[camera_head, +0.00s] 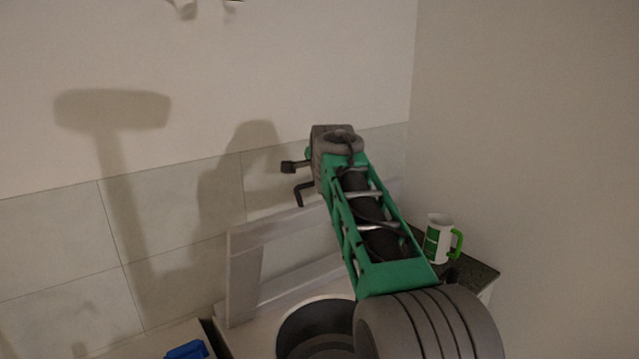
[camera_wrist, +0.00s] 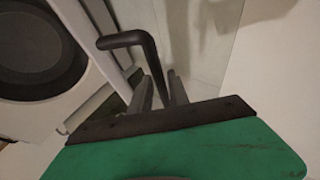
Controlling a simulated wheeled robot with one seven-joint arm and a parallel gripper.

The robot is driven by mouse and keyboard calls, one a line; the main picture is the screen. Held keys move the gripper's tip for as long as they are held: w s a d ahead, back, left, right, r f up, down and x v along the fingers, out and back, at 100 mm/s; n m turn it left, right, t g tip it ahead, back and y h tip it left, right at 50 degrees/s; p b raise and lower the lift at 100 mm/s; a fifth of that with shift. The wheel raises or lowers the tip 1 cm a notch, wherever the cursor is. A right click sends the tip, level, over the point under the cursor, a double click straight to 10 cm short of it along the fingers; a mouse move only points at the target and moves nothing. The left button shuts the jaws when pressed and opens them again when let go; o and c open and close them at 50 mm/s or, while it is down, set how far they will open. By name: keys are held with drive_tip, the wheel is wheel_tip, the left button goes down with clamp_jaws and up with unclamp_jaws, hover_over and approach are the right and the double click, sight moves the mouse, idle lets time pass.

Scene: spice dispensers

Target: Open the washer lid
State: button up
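The washer (camera_head: 262,345) is at the bottom of the head view, a pale body with a dark round opening (camera_head: 310,325) partly behind my arm. A pale upright frame (camera_head: 250,275) stands behind the opening; I cannot tell whether it is the lid. In the wrist view the washer's dark round opening (camera_wrist: 35,45) is at the left. My gripper (camera_head: 297,182) is above and behind the opening, near the wall. In the wrist view its grey fingers (camera_wrist: 162,90) have a black bent rod between them. I cannot tell whether they grip it.
A white and green mug (camera_head: 438,240) stands on a dark counter (camera_head: 470,270) right of my arm. A blue object (camera_head: 187,350) lies at the lower left. A tiled wall (camera_head: 60,250) is close behind my gripper, and a plain wall (camera_head: 540,120) is at the right.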

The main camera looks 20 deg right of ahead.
drive_tip(key=shift+s, duration=0.1)
drive_tip(key=b+v, duration=0.2)
drive_tip(key=v, duration=0.5)
drive_tip(key=shift+s+r+b, duration=0.25)
drive_tip(key=shift+b, duration=0.05)
drive_tip(key=s+a+f+n+g+y, duration=0.1)
drive_tip(key=s+a+f+n+g, duration=0.1)
drive_tip(key=s+f+n, duration=0.3)
drive_tip(key=s+a+f+n+g, duration=0.1)
drive_tip(key=s+a+f+n, duration=0.4)
drive_tip(key=s+f, duration=0.9)
drive_tip(key=s+a+f+n+g+y, duration=0.1)
drive_tip(key=s+a+f+n+g, duration=0.1)
drive_tip(key=s+a+f+n, duration=0.2)
drive_tip(key=s+f+n, duration=0.3)
drive_tip(key=s+f, duration=0.3)
drive_tip(key=shift+a+f+g+y, duration=0.15)
drive_tip(key=shift+f+g+y, duration=0.15)
